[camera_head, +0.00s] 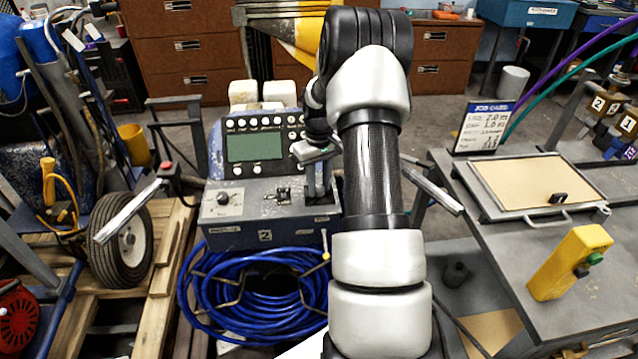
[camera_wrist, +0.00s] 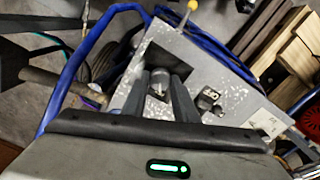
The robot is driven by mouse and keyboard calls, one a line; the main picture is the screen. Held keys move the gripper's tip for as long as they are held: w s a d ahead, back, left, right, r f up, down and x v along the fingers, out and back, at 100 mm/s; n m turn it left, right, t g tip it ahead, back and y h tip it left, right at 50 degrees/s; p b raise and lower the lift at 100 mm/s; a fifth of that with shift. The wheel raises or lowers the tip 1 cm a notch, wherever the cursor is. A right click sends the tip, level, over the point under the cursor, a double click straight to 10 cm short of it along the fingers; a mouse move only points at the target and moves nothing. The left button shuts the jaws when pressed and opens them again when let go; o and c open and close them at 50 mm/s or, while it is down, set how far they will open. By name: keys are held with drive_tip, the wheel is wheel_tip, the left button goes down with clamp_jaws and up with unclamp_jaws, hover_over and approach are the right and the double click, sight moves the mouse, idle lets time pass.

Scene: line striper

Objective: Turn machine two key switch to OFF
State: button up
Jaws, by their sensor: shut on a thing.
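Machine two's grey control panel (camera_head: 250,215) carries a "2" plate on its front, below a screen with buttons. My gripper (camera_head: 318,190) points down at the right part of the panel top. In the wrist view, my gripper (camera_wrist: 160,78) has its two dark fingers on either side of a small round metal part (camera_wrist: 158,86), which looks like the key switch, and is shut on it. The head view hides this part behind the gripper. The key's angle and any OFF marking cannot be read.
A black rotary knob (camera_head: 223,198) is at the panel's left, and small black switches (camera_head: 282,195) sit mid-panel, close to my gripper. Coiled blue hose (camera_head: 250,290) hangs below. Handlebars (camera_head: 130,210) stick out at left. A grey bench (camera_head: 540,245) stands at right.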

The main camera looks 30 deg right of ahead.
sight(319, 188)
drive_tip(key=shift+r, duration=0.1)
drive_tip(key=o, duration=1.1)
drive_tip(key=shift+c, duration=0.2)
wheel_tip(319, 188, up, 17)
drive_tip(key=p, duration=0.2)
drive_tip(key=shift+r, duration=0.15)
